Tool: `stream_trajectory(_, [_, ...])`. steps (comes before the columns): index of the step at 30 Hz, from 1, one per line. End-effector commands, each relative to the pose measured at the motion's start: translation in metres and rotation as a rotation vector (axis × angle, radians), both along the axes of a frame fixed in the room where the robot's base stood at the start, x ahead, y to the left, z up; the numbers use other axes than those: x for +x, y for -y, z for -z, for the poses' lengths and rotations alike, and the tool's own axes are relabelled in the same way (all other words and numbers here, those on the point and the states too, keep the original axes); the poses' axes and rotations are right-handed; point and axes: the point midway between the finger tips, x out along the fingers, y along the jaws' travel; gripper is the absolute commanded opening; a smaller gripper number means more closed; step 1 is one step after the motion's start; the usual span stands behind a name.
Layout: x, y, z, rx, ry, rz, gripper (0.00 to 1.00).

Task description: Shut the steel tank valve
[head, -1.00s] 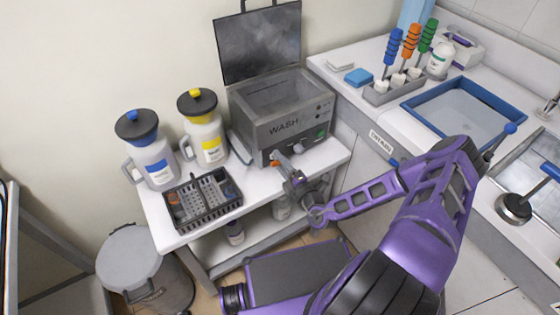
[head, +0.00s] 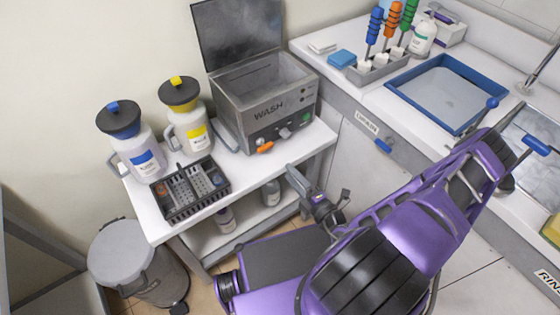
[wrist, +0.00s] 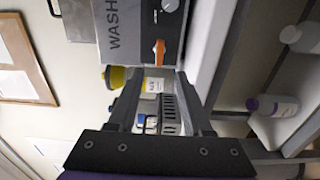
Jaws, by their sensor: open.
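The steel tank (head: 262,108), marked WASH, stands on the white cart with its lid raised. Its valve has an orange handle (head: 265,147) low on the front; the handle lies roughly level, in line with the lettering. In the wrist view the orange handle (wrist: 159,52) shows beyond and between the fingertips, with nothing around it. My gripper (head: 298,174) is open and empty, in front of the cart, to the right of and below the valve, apart from it.
A dark basket (head: 190,205) and two jugs, one blue-labelled (head: 146,160) and one yellow-labelled (head: 192,128), stand left of the tank. Bottles sit on the lower shelf (head: 250,222). A grey bin (head: 125,255) stands at left. The counter with a blue tray (head: 400,88) is at right.

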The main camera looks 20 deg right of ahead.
Motion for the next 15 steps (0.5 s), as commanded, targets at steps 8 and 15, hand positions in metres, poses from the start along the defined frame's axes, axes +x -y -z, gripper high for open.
stream_trajectory(8, [-0.034, 0.011, 0.0, 0.002, -0.001, 0.0, 0.5])
stream_trajectory(15, [-0.037, 0.011, 0.0, 0.001, 0.0, -0.001, 0.5])
